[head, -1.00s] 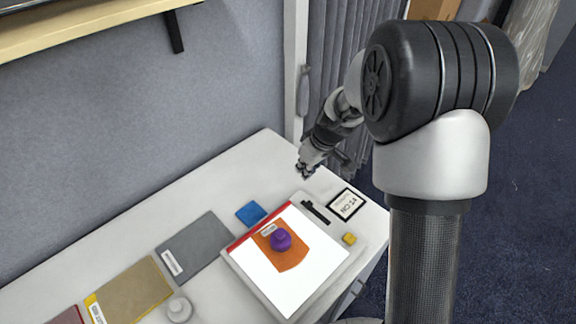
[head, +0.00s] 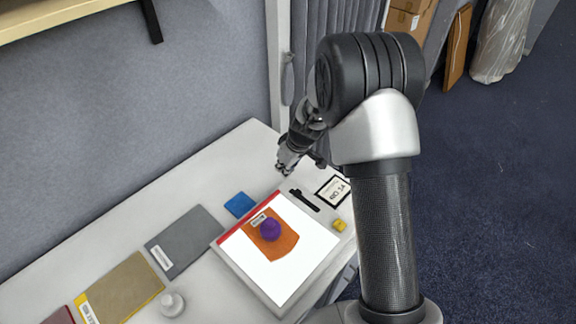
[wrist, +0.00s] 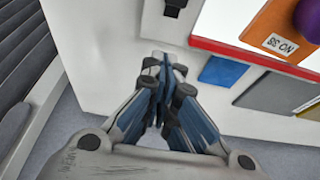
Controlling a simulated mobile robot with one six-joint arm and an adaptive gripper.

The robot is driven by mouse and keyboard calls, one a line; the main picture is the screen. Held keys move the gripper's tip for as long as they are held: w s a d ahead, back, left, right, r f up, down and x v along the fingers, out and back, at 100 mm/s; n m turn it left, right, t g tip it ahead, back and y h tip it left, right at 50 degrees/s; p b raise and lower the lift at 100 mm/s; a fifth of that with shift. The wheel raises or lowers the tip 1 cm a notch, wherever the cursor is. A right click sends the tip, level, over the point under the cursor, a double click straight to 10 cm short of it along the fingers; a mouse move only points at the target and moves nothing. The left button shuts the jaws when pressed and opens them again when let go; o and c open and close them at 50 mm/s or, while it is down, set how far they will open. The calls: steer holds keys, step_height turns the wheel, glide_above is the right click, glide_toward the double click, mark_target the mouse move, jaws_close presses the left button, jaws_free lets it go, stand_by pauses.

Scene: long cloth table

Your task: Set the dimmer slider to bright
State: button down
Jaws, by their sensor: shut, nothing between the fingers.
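The dimmer slider (head: 305,201) looks like a short black strip with a raised black knob near its upper-left end. It lies on the pale surface beside the white lit panel (head: 287,268). My gripper (head: 283,170) is shut and empty, just above and left of the slider in the head view. In the wrist view my gripper's fingertips (wrist: 165,65) are together, and part of the black slider (wrist: 174,6) shows at the top edge, apart from them. The rest of the slider is out of that view.
An orange swatch (head: 276,250) and a purple knobbed object (head: 270,230) lie on the panel. A framed label (head: 333,189) and a yellow block (head: 340,225) are right of the slider. Blue (head: 239,204) and grey (head: 186,243) swatches lie left. The wall is behind.

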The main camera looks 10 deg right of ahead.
mark_target(297, 193)
steer(key=x, duration=0.4)
steer(key=shift+f, duration=0.1)
steer(key=shift+s+d+f+b, duration=0.15)
steer(key=shift+s+d+b, duration=0.65)
steer(key=shift+s, duration=0.45)
steer(key=shift+s+d, duration=0.3)
